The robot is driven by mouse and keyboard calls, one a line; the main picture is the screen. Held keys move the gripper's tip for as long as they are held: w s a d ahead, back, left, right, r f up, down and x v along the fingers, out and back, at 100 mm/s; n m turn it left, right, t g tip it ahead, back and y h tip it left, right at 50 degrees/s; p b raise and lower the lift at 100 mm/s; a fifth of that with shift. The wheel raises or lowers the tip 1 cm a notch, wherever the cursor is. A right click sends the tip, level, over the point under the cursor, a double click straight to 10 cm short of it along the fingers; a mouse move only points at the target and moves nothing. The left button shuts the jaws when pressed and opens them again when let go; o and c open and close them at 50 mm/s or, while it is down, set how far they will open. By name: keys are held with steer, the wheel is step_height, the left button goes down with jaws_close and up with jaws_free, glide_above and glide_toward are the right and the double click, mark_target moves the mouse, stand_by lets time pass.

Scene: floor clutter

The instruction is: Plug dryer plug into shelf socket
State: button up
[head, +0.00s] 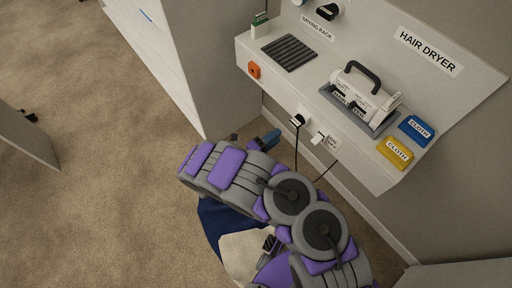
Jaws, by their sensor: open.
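The hair dryer (366,92) rests in a grey tray on the white shelf, beside a HAIR DRYER label. A black plug-like piece (297,120) sits at the shelf's front face, with a dark cord hanging down. To its right is a small white block (318,139) beside a small label too small to read; a thin cord shows below. I cannot tell which piece is the dryer plug or the socket. My gripper (251,140) is left of and below these pieces, apart from them, open, and mostly hidden behind my arm.
A white cabinet (155,50) stands left. Carpet (90,150) is largely clear.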

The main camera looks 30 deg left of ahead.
steer(key=p+v, duration=0.1)
steer(key=v, duration=0.7)
steer(key=shift+s, duration=0.25)
steer(key=shift+a+f, duration=0.1)
